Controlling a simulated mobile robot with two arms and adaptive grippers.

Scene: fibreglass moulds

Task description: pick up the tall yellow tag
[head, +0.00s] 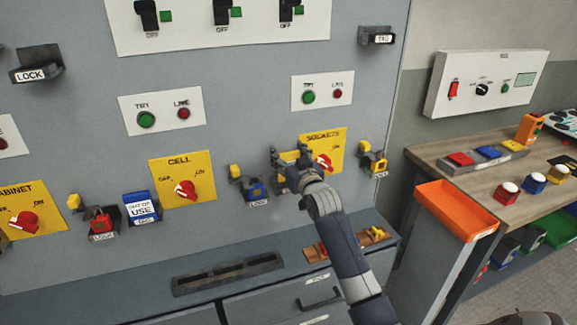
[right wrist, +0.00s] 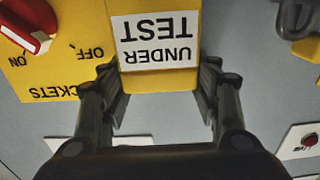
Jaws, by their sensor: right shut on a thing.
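A yellow tag (right wrist: 160,79) with a white label reading UNDER TEST stands between the fingers of my right gripper (right wrist: 160,100) in the right wrist view, where it appears upside down. The fingers are shut on its sides, and its far end runs out of the picture. In the head view my right gripper (head: 287,160) is at the left edge of the yellow SOCKETS panel (head: 335,140), and the tag is mostly hidden behind it. I cannot tell whether the tag touches the panel. My left gripper is not in view.
The SOCKETS red knob (head: 323,161) is close beside my right gripper. Holders with padlocks and tags line the wall, including one left (head: 249,184) and one right (head: 373,160). A grey ledge (head: 130,292) runs below. A workbench (head: 440,158) with an orange tray (head: 455,210) stands right.

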